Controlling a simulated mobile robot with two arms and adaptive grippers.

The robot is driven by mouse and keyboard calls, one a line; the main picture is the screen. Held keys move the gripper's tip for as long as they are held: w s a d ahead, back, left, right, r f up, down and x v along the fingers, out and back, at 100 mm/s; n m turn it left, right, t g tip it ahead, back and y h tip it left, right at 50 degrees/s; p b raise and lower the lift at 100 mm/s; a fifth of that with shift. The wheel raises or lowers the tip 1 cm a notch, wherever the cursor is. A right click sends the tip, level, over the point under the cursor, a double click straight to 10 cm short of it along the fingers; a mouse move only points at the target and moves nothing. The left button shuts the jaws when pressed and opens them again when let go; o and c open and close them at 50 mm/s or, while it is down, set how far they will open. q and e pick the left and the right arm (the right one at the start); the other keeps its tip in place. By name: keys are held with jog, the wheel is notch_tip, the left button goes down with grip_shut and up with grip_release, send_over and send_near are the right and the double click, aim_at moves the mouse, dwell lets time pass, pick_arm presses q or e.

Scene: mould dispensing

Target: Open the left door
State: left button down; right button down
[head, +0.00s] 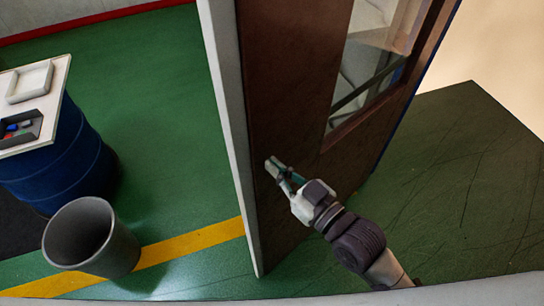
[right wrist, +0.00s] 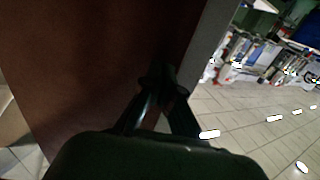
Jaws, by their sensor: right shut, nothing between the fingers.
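The brown door (head: 288,70) stands upright in the middle of the head view, with a glass window (head: 375,50) in its upper right part. A pale upright edge (head: 228,130) runs along its left side. My right gripper (head: 275,168) is shut and empty, its fingertips at the door's face near that left side. I cannot tell whether they touch it, and no handle shows clearly. In the right wrist view the dark fingers (right wrist: 160,90) are in front of the brown panel (right wrist: 80,70). My left gripper is not in view.
A grey bin (head: 92,238) stands at the lower left, near a blue drum (head: 60,165) under a white top with trays. A yellow line (head: 190,241) crosses the green floor. Open floor (head: 460,190) lies right of the door.

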jog(key=shift+w+a, duration=0.5)
jog(key=shift+w, duration=0.05)
jog(key=shift+w, duration=0.1)
